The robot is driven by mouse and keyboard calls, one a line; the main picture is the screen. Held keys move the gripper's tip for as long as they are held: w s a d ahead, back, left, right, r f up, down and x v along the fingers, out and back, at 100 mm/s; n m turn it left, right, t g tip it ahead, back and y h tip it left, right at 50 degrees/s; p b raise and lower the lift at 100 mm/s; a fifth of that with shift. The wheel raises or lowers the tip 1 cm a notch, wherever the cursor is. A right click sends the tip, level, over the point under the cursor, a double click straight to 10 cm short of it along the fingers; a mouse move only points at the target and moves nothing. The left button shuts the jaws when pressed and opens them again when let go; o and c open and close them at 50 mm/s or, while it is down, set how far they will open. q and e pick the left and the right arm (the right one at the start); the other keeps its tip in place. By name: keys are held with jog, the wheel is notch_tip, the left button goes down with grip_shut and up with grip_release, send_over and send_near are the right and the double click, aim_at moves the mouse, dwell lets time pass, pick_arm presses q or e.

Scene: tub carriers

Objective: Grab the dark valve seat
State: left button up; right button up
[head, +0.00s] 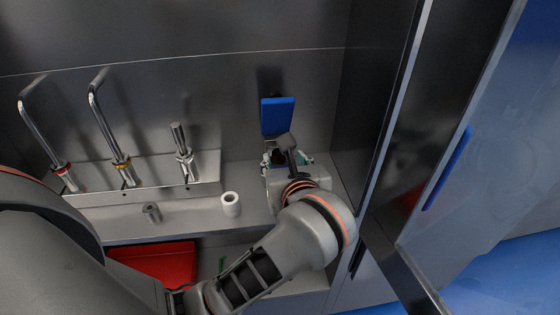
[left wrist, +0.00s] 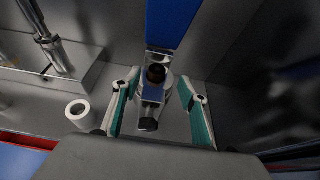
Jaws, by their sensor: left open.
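My left gripper (head: 287,159) reaches down at the back right of the ledge, in front of a blue panel. In the head view the gripper largely hides this spot. My right gripper is not in view.
A white ring (head: 231,204) stands on the ledge left of my gripper. A metal rack (head: 140,184) with bent rods and a short post is farther left. A red bin (head: 155,263) is below. Cabinet walls and an open door (head: 465,165) bound the right side.

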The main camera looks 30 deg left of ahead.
aim_at(279, 153)
pick_arm(q)
jog(key=b+x, duration=0.2)
jog(key=x, duration=0.2)
jog(key=shift+s+a+f, duration=0.1)
jog(key=shift+a+f, duration=0.15)
jog(key=shift+r, duration=0.15)
jog(key=shift+c, duration=0.4)
grip_shut()
